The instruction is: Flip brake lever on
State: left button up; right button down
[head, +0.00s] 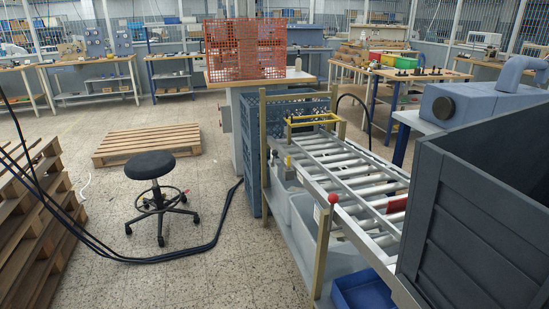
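A lever with a round red knob (333,198) stands at the near left side rail of the roller conveyor (345,168). I take it to be the brake lever; its shaft is short and mostly hidden, and I cannot tell its on or off position. Another red piece (397,204) shows among the rollers farther right, partly hidden by the dark grey panelled box. Neither of my grippers is in view.
The dark grey box (480,205) blocks the right side. A blue bin (362,293) and a grey tub (322,235) sit below the conveyor. A black stool (150,166), pallets (148,144) and black cables (150,260) are left. Floor left of the conveyor is partly clear.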

aim_at(274, 153)
jog(key=i+j, duration=0.2)
jog(key=i, duration=0.35)
jog(key=i+j, duration=0.15)
jog(key=i, duration=0.35)
jog(key=i+j+z, duration=0.1)
jog(key=i, duration=0.45)
jog(key=i+j, duration=0.3)
jog(key=i, duration=0.2)
jog(key=i+j, duration=0.25)
jog(key=i, duration=0.3)
jog(key=z, duration=0.05)
